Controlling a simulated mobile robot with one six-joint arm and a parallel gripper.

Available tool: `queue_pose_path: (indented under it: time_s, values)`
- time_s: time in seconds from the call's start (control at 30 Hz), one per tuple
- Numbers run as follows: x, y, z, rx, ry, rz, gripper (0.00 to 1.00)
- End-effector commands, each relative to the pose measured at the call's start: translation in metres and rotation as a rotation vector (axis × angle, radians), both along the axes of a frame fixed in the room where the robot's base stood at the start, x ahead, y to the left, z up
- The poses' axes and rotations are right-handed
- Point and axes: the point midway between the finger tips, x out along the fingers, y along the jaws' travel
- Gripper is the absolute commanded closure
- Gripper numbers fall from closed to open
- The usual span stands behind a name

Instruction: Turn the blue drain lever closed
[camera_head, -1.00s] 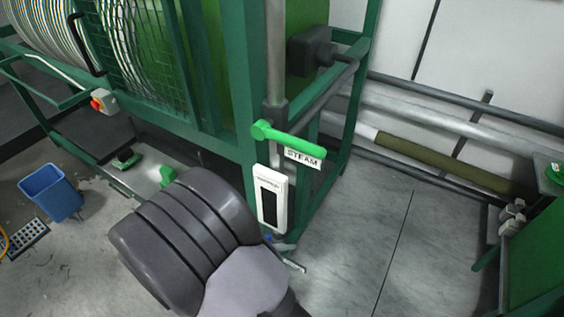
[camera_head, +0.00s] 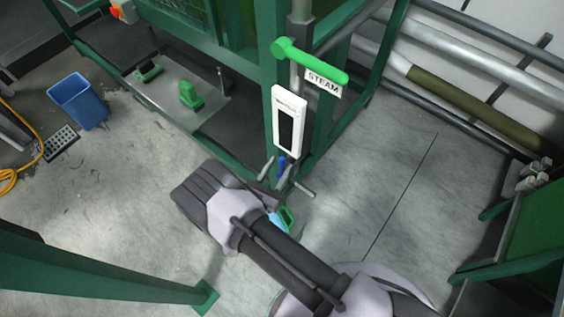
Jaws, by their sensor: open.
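The blue drain lever (camera_head: 282,164) shows as a small upright blue piece low at the foot of the green frame post, just below the white gauge panel. My gripper (camera_head: 284,179) is small in view and partly behind my own arm. Its two grey fingers are spread apart, one to the left of the blue lever and one to the lower right. The lever appears between or just beyond the fingertips; I cannot tell whether they touch it. The lever's pivot and the pipe under it are hidden.
A green steam lever (camera_head: 310,62) with a STEAM tag (camera_head: 323,83) sticks out above the white gauge panel (camera_head: 289,120). A blue bin (camera_head: 79,100) and a floor grate (camera_head: 61,142) are at left. A green-and-pale-blue item (camera_head: 281,219) lies partly behind my arm. Floor at right is clear.

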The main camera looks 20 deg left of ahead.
Motion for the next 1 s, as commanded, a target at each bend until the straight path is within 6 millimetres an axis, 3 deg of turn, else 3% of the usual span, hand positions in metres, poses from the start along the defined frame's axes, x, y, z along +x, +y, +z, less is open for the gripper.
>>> queue_pose_path:
  time_s: [0.2,0.47,0.7,1.0]
  values:
    - [0.023,-0.004,0.0,0.001,0.0,-0.001,0.59]
    - [0.025,-0.005,0.0,0.001,0.0,0.0,0.59]
    - [0.024,-0.005,0.0,0.0,0.0,0.0,1.0]
    - [0.024,-0.005,0.0,0.0,0.0,0.0,1.0]
